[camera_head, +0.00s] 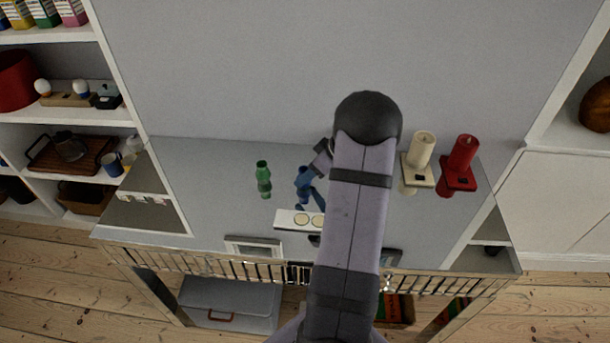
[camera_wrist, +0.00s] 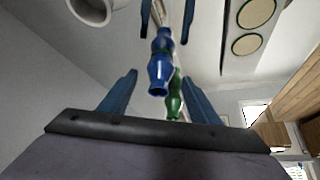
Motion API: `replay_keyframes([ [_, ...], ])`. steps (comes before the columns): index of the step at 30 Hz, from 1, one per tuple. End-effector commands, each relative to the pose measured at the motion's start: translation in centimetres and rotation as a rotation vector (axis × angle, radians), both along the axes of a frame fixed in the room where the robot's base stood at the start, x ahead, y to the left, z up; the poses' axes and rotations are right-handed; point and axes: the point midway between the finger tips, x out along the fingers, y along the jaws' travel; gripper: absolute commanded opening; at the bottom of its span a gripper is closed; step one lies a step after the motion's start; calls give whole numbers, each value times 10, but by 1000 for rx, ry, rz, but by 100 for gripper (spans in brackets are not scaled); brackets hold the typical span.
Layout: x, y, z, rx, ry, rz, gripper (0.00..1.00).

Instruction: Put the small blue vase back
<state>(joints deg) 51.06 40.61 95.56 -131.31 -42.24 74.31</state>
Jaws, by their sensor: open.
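The small blue vase (camera_head: 303,182) stands on the glossy grey shelf top, just right of a green vase (camera_head: 264,180). My gripper (camera_wrist: 160,76) is open. In the wrist view the blue vase (camera_wrist: 159,72) appears between the two blue fingertips, with visible gaps on both sides. The green vase (camera_wrist: 176,92) is partly behind it. The board's pads also show in the wrist view (camera_wrist: 253,44). In the head view my arm hides most of my gripper.
A cream candle (camera_head: 421,152) and a red candle (camera_head: 462,155) stand on holders to the right. A low railing (camera_head: 210,267) runs along the front. Shelves with objects flank both sides. The surface left of the green vase is clear.

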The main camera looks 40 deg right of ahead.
Motion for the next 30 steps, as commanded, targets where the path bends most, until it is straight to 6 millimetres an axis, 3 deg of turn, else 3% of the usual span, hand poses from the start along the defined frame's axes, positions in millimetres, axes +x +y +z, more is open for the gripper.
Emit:
replay_keyframes([
  [6, -21, -8, 36, -3, -3, -2, 57],
  [13, -37, -13, 62, -1, -1, -1, 57],
  [25, -45, -15, 73, -1, 0, 1, 57],
  [30, -33, -10, 79, -15, -32, -3, 57],
])
